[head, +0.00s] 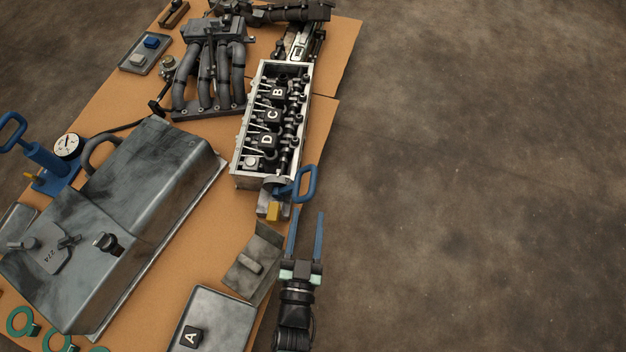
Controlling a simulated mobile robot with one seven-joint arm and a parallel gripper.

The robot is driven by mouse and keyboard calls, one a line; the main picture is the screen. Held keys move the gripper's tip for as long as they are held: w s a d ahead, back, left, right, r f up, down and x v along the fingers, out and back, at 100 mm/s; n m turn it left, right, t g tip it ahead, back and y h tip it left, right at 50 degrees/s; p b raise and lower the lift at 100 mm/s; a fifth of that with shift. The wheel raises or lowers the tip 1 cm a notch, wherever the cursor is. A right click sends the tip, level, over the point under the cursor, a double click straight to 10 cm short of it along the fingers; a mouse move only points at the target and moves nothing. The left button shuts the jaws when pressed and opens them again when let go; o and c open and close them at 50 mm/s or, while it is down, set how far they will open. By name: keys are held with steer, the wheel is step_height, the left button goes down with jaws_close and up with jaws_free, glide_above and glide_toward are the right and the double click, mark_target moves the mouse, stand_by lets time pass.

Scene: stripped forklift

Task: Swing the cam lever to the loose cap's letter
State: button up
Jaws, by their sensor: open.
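The cam lever (310,183), a blue loop handle, sticks out to the right from a grey disc at the near end of the open cylinder head (238,165). Inside the head, black caps marked B (278,92), C (272,115) and D (267,139) sit in a row. A black cap marked A (190,338) lies apart from them on a grey tray (228,312) at the bottom. My gripper (307,212) is open and empty, its two blue fingers pointing up the picture just below the lever. No contact with the lever shows.
A grey plate with a bar handle (254,262) lies left of my gripper. A large grey cover (140,190), a blue pump with a gauge (45,165) and a manifold (210,65) fill the left. Right of the bench is open floor.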

mark_target(312, 189)
steer(key=w+b, duration=0.1)
steer(key=w, duration=0.2)
steer(key=w+d+b, duration=0.1)
steer(key=w, duration=0.2)
steer(key=w+b, duration=0.1)
steer(key=w, duration=0.3)
steer(key=shift+d, duration=0.15)
jaws_close()
steer(key=shift+b, duration=0.3)
stand_by(0.7)
